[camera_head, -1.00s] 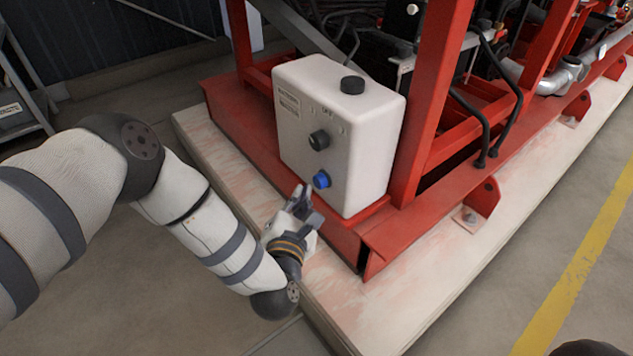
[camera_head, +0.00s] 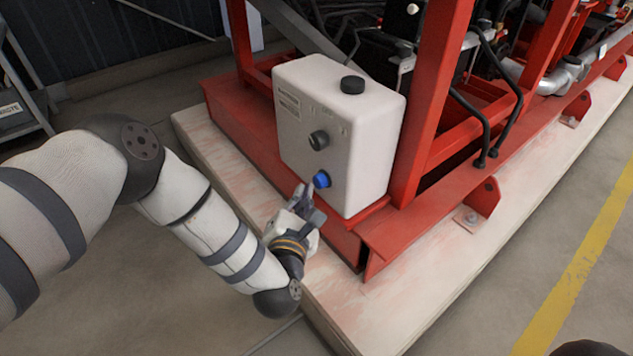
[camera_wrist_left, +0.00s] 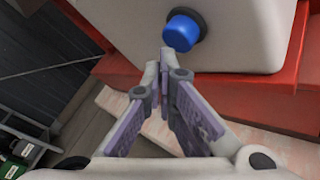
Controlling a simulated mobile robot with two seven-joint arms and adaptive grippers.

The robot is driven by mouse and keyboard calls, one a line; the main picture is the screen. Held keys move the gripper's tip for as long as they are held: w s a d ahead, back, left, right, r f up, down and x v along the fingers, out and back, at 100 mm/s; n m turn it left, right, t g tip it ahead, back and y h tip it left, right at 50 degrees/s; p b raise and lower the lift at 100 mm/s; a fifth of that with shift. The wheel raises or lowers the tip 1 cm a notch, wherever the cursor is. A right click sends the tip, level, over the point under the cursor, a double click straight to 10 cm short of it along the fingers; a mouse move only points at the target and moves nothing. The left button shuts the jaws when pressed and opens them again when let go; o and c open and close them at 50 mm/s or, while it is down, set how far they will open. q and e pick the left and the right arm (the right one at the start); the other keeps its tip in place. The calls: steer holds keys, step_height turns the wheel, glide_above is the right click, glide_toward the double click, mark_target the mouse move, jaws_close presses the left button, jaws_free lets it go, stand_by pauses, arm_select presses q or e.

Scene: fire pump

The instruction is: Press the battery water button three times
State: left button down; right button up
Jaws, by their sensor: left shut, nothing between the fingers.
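A white control box (camera_head: 352,150) stands on the red frame. Its front face has a dark rotary knob (camera_head: 319,140) and, below it, a round blue button (camera_head: 322,179). A black cap (camera_head: 352,84) sits on top of the box. My left gripper (camera_head: 304,192) is shut and empty, just in front of and slightly below the blue button. In the left wrist view, the fingertips (camera_wrist_left: 166,58) are together at the lower edge of the blue button (camera_wrist_left: 182,31); I cannot tell whether they touch it. My right gripper is not in view.
The red steel frame (camera_head: 434,100) rises close beside the box, on a pale concrete plinth (camera_head: 400,310). Black hoses (camera_head: 484,135) and pipes (camera_head: 565,72) are to the right. A metal rack (camera_head: 25,100) stands at far left. The floor in front is clear.

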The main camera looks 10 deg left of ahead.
arm_select(q)
steer(key=shift+w+d, duration=0.15)
steer(key=shift+w+d+b, duration=0.3)
steer(key=shift+w+d, duration=0.2)
steer(key=shift+w, duration=0.15)
stand_by(1.0)
stand_by(0.4)
steer(key=shift+s+a+p, duration=0.65)
steer(key=shift+s+a, duration=0.15)
steer(key=shift+s, duration=0.2)
steer(key=s+a+p, duration=0.1)
steer(key=s, duration=0.1)
steer(key=s+a+p, duration=0.1)
steer(key=s+a, duration=0.1)
